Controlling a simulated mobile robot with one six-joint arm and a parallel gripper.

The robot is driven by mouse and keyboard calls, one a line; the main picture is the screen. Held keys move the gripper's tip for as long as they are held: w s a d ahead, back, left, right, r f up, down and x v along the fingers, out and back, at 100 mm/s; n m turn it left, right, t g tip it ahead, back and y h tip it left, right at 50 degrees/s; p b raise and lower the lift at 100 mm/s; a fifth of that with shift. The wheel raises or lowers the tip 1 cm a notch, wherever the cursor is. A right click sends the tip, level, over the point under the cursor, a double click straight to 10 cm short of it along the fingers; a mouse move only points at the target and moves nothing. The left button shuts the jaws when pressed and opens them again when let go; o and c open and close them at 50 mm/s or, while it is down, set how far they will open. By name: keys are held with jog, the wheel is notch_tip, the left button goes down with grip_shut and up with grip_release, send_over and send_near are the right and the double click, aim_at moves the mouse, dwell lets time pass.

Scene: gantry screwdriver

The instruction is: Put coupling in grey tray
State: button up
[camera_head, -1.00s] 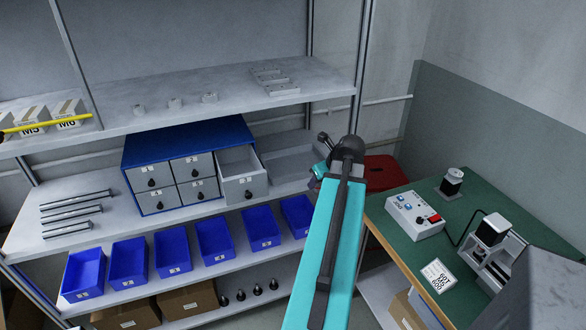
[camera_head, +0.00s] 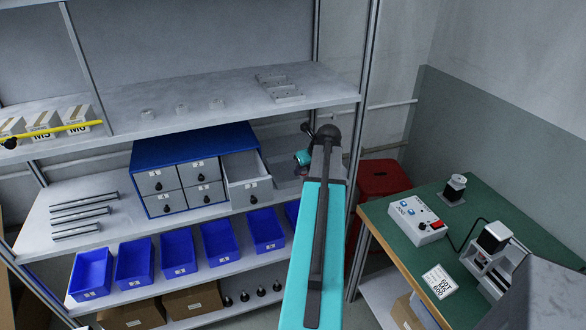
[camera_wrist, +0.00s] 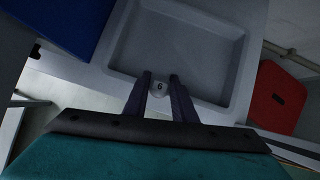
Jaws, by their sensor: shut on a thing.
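The grey tray (camera_head: 284,185) lies on the middle shelf, right of the blue drawer cabinet, partly hidden by my arm. In the wrist view the tray (camera_wrist: 122,43) fills the top middle, and its floor looks empty. My gripper (camera_wrist: 160,84) is shut on a small light-grey coupling (camera_wrist: 160,89) marked 6. The coupling shows against the tray's lower inside edge; I cannot tell its height above the tray. In the head view my gripper (camera_head: 303,158) is over the tray area, and the coupling cannot be made out.
The blue cabinet (camera_head: 190,145) with one open drawer (camera_head: 245,180) stands just left of the tray. A shelf (camera_head: 230,100) with small parts is above. Blue bins (camera_head: 180,252) line the shelf below. A red stool (camera_head: 382,178) and green-topped table (camera_head: 430,250) are to the right.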

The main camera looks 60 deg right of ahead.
jog(key=w+d, duration=0.1)
jog(key=w+p, duration=0.1)
jog(key=w, duration=0.1)
jog(key=w+d, duration=0.1)
jog(key=w, duration=0.1)
jog(key=shift+w+d, duration=0.25)
jog(key=shift+d, duration=0.1)
jog(key=shift+f+p, duration=0.85)
jog(key=shift+f, duration=0.9)
jog(key=shift+f, duration=0.15)
jog(key=o, duration=1.1)
jog(key=shift+b+v, duration=1)
jog(key=shift+v, duration=2.9)
jog(key=shift+w, duration=0.1)
